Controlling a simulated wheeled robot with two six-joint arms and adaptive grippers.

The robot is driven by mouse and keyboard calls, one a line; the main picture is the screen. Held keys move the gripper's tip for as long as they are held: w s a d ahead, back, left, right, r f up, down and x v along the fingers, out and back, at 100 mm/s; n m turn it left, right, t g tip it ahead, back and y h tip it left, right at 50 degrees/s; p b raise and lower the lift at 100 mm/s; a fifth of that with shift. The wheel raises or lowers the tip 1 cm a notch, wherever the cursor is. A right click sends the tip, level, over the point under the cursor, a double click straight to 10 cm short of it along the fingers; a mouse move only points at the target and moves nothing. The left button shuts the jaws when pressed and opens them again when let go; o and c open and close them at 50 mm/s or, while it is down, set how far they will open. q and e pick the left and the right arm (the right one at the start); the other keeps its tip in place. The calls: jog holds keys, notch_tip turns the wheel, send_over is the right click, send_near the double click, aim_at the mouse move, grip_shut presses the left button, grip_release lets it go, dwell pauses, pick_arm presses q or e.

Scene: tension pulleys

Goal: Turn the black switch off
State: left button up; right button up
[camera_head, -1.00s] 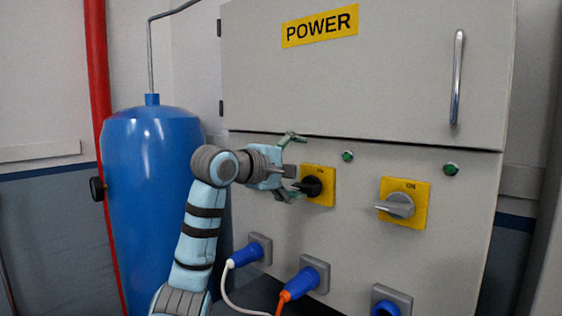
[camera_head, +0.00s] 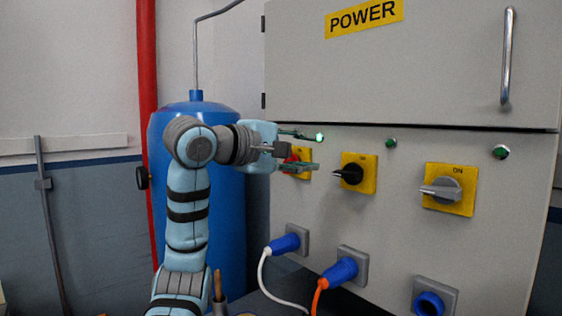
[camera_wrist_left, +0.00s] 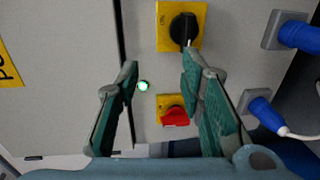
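The black switch (camera_head: 351,174) sits on a yellow plate on the cabinet front, and its handle points left. My right gripper is not in view.
A grey switch (camera_head: 441,189) is to the right. Green lamps sit above the switches; the left one (camera_head: 319,137) glows beside my gripper. Blue plugs (camera_head: 285,243) with cables are below. A blue tank (camera_head: 225,205) stands behind my arm.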

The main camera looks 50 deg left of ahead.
pick_arm(q)
jog(key=s+b, duration=0.1)
jog(key=s, duration=0.4)
jog(key=shift+s, duration=0.2)
dwell(0.6)
